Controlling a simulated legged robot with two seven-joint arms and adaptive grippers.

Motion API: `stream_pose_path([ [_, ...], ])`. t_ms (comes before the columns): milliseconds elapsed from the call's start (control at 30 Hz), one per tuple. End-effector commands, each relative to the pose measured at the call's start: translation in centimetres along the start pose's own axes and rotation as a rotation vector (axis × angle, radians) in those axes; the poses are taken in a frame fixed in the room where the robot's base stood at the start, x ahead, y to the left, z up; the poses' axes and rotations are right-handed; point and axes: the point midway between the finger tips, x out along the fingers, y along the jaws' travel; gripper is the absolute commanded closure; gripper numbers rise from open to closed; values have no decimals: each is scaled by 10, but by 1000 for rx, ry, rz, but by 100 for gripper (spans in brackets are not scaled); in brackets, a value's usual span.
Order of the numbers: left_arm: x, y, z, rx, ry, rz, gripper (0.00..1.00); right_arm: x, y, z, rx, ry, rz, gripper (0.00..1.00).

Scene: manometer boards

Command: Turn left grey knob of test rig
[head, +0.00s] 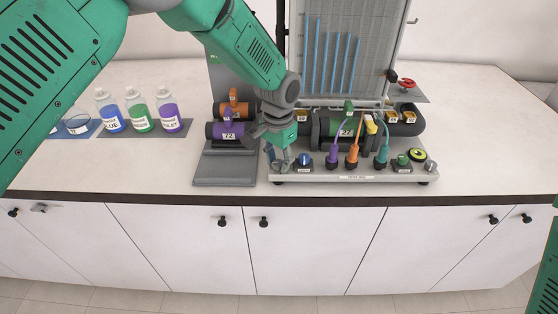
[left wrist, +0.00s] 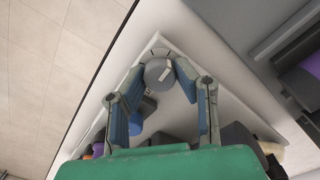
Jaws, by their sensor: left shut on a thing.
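The test rig (head: 345,178) is a grey base plate with a manometer board (head: 340,50) of blue tubes rising behind it. My left gripper (head: 279,165) is at the rig's front left corner, pointing down. In the left wrist view my left gripper (left wrist: 158,72) has its two fingers on either side of the round left grey knob (left wrist: 158,68), shut on it. A pale mark shows on the knob's top. In the head view the gripper mostly hides this knob. Another grey knob (head: 430,166) sits at the rig's right end. My right gripper is not in view.
A blue knob (head: 304,160) stands close right of my left gripper. Purple, orange and teal plugs with cables (head: 352,155) follow. A stand with a purple cylinder (head: 226,130) is close on the left. Labelled bottles (head: 140,115) stand further left.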

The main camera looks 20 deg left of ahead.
Motion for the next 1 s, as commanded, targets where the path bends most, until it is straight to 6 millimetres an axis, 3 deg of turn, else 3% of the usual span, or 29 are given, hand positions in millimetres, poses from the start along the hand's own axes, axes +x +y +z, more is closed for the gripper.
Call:
stream_pose_path([
  [100,0,0,0,-1,2,0,100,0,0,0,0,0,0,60],
  [133,0,0,0,-1,2,0,66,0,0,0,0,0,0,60],
  [400,-1,0,0,-1,1,0,66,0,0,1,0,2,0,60],
  [533,-12,-1,-1,-2,4,-1,66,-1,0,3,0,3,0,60],
  [1000,-101,0,-2,-1,2,-1,66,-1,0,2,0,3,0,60],
])
